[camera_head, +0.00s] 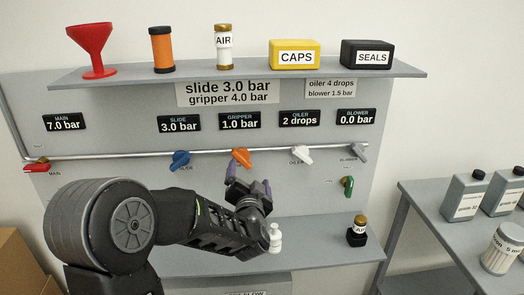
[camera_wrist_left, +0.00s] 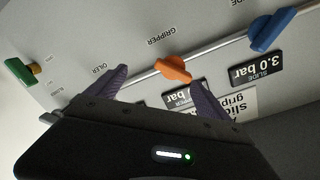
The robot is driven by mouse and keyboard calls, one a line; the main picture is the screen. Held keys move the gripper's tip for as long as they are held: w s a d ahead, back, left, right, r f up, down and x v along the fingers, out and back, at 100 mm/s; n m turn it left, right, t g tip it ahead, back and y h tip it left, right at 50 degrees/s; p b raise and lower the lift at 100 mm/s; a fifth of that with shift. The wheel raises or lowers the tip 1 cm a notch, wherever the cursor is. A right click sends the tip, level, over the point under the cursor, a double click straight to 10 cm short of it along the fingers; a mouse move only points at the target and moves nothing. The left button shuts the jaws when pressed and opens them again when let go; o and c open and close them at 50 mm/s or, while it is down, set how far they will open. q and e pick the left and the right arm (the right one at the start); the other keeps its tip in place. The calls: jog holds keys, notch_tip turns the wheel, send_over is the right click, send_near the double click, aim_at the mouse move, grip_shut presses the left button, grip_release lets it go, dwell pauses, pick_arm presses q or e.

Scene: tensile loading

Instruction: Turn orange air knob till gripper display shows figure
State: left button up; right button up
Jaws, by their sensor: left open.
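The orange air knob (camera_head: 240,157) sits on the panel's pipe, below the gripper display (camera_head: 239,121), which reads 1.0 bar. A sign (camera_head: 228,92) above reads slide 3.0 bar, gripper 4.0 bar. My left gripper (camera_head: 248,181) is open and empty, just below the orange knob in the head view. In the left wrist view, the orange knob (camera_wrist_left: 173,69) lies between the spread purple fingers of the gripper (camera_wrist_left: 160,82), seemingly apart from them. The gripper display (camera_wrist_left: 182,97) is partly hidden there by a finger. My right gripper is not in view.
The blue slide knob (camera_head: 180,160) and white oiler knob (camera_head: 301,155) flank the orange knob. A green valve (camera_head: 347,186) is at lower right. The shelf (camera_head: 130,75) above holds a funnel and containers. A small white bottle (camera_head: 275,238) and dark jar (camera_head: 357,233) stand below.

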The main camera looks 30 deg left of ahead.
aim_at(243, 161)
pick_arm(q)
jog(key=shift+m+y, duration=0.4)
jog(key=shift+m, duration=0.5)
jog(key=shift+w+a+r+p, duration=0.1)
jog(key=shift+w+a+r, duration=0.15)
jog(key=shift+w+a, duration=0.65)
jog(key=shift+w+a+r+p, duration=0.15)
jog(key=shift+w+a+r, duration=0.05)
jog(key=shift+w+a, duration=0.75)
jog(key=shift+w+a+r+p, duration=0.1)
jog(key=shift+w+a+r, duration=0.15)
jog(key=shift+w+a, duration=0.65)
jog(key=shift+s+a, duration=0.1)
jog(key=shift+s, duration=0.05)
jog(key=shift+c, duration=0.3)
jog(key=c, duration=1.3)
jog(key=shift+f, duration=0.1)
